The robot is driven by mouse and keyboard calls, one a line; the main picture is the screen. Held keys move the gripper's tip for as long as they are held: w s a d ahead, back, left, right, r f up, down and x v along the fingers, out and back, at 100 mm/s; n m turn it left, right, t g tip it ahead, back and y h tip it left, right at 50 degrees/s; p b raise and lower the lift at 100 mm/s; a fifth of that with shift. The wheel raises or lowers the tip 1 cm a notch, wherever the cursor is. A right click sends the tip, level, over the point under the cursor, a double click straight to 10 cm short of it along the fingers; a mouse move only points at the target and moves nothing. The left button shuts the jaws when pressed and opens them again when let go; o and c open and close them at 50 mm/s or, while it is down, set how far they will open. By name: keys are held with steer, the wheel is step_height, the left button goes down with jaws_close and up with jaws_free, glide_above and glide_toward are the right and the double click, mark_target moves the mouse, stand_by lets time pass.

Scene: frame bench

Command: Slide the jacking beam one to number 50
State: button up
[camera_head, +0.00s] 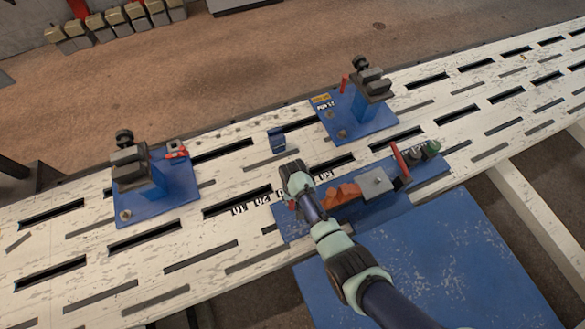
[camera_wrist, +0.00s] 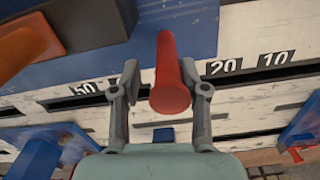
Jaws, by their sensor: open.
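The jacking beam is a long blue base (camera_head: 408,212) lying along the near edge of the white slotted bench, with orange-red and grey parts on top. In the wrist view its blue side (camera_wrist: 90,62) fills the upper part. A red handle (camera_wrist: 172,85) stands out from it. My gripper (camera_wrist: 165,82) is open, with one finger on each side of the handle; I cannot tell whether either touches it. In the head view my gripper (camera_head: 293,205) is at the beam's left end, partly hidden by my arm. The number 50 (camera_wrist: 84,89) lies left of the handle; 20 (camera_wrist: 226,66) and 10 (camera_wrist: 275,58) lie right.
Blue fixtures stand on the bench at left (camera_head: 160,205) and back right (camera_head: 375,122). A small blue block (camera_head: 277,139) lies between them. A blue panel (camera_head: 440,260) lies below the bench's near edge. The bench top between the fixtures is mostly free.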

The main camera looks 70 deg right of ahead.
steer(key=shift+w+d+r, duration=0.1)
steer(key=shift+w+r, duration=0.25)
steer(key=shift+s+f, duration=0.1)
step_height(320, 180, up, 12)
stand_by(0.4)
stand_by(0.5)
